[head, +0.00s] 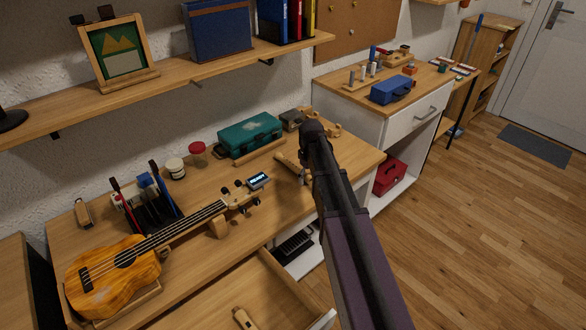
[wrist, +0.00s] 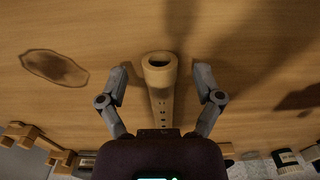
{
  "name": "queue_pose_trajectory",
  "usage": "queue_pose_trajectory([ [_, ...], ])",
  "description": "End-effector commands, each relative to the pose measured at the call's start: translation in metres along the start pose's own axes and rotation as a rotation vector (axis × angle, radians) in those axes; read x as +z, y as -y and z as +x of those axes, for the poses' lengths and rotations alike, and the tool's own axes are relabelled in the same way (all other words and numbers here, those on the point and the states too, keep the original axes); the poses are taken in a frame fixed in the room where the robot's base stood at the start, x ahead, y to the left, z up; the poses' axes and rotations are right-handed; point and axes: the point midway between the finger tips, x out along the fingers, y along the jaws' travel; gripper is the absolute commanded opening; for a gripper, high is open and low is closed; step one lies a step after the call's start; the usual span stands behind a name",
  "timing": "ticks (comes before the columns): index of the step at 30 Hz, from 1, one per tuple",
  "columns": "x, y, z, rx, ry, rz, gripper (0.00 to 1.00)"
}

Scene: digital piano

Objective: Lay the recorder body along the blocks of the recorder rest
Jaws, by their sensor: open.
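The recorder body (wrist: 161,100) is a pale wooden tube with finger holes; its open end faces up the wrist view. It lies between the two fingers of my gripper (wrist: 160,76), with a gap on both sides. In the head view the recorder body (head: 287,161) lies on the desk, partly hidden by my arm. My gripper (head: 306,176) is open and close to it, mostly hidden behind my arm. A wooden piece with blocks (head: 329,124), which looks like the recorder rest, is at the desk's back right; a blocky wooden piece (wrist: 35,137) shows lower left in the wrist view.
A teal case (head: 249,134) stands at the back of the desk. A small display device (head: 258,180) is left of my gripper. A ukulele (head: 115,277) lies on a stand at the front left. An open drawer (head: 215,309) sticks out below.

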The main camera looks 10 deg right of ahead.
Motion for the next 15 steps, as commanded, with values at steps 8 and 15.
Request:
queue_pose_trajectory([
  [8, 0.0, 0.0, 0.0, 0.0, 0.0, 0.0, 0.84],
  [15, 0.0, 0.0, 0.0, 0.0, 0.0, 0.0, 0.25],
])
